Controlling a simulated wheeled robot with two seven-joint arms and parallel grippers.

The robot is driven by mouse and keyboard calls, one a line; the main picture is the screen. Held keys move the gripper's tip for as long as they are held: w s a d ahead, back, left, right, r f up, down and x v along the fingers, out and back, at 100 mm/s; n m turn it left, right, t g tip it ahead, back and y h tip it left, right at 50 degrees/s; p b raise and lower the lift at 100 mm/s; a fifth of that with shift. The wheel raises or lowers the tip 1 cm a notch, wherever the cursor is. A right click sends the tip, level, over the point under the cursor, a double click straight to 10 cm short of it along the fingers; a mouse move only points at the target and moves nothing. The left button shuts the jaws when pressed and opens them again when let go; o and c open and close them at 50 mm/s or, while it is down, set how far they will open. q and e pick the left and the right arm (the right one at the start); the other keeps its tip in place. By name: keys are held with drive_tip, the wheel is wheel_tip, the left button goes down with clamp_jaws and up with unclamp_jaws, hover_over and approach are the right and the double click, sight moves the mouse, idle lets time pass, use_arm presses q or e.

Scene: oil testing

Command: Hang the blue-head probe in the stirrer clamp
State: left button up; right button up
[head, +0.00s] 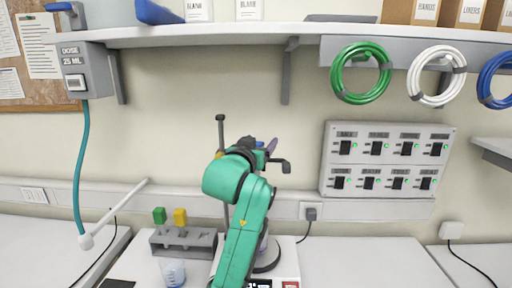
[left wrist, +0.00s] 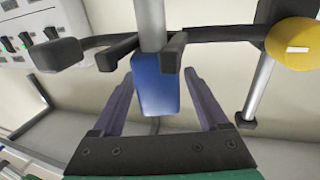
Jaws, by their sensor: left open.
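The blue-head probe's blue head (left wrist: 155,88) shows in the left wrist view, where the picture looks turned over. Its grey shaft (left wrist: 150,22) passes between the two dark prongs of the stirrer clamp (left wrist: 172,52), and the head sits right against the prongs. My left gripper (left wrist: 160,76) is open, with one purple finger on each side of the blue head, apparently clear of it. In the head view my left gripper (head: 268,147) is at the clamp (head: 285,166) beside the stirrer's post (head: 221,132). My arm hides most of the probe there. My right gripper is not in view.
A grey rack (head: 184,242) holds a green-headed (head: 159,215) and a yellow-headed probe (head: 180,216). A beaker (head: 172,272) stands in front of it. The shelf (head: 230,37) spans above. A switch panel (head: 388,160) is on the wall at right; the bench below it is clear.

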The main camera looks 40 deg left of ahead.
use_arm(q)
drive_tip(key=b+v, duration=1)
drive_tip(key=v, duration=0.4)
drive_tip(key=shift+s, duration=0.2)
drive_tip(key=shift+w, duration=0.1)
